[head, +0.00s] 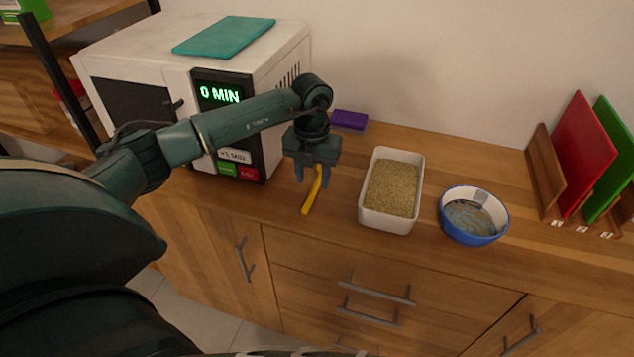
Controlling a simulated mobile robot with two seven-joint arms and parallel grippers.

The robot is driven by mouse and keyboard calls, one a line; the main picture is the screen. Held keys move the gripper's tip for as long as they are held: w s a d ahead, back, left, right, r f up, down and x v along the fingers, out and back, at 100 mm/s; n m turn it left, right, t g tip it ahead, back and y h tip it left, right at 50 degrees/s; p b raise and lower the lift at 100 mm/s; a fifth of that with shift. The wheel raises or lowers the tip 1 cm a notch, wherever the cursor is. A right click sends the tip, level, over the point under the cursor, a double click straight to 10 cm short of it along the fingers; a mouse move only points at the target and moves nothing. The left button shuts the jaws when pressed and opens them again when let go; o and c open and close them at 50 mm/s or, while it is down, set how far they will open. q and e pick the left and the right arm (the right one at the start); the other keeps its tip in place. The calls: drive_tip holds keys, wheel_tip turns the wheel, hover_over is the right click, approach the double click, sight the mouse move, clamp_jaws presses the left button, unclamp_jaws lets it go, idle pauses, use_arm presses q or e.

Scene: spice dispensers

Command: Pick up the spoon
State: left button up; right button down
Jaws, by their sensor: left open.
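A yellow stick-like thing (312,197), which looks like the spoon, is on the wooden counter between the microwave and a white container. Its upper end is partly hidden by my left gripper (312,183). My left gripper points down over that upper end, with its blue-grey fingers apart, one on either side of the yellow thing. I cannot tell whether the fingers touch it. My right gripper is not in view.
A white container (364,213) of grainy tan contents stands right of the spoon. A blue bowl (470,236) is beyond it. The microwave (290,55) stands left, a purple block (350,120) behind. Red (582,150) and green (612,175) boards stand far right.

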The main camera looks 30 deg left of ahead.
sight(313, 189)
use_arm(q)
wheel_tip(313, 189, down, 3)
drive_tip(key=shift+w+f, duration=0.1)
drive_tip(key=shift+f, duration=0.05)
clamp_jaws()
idle(0.4)
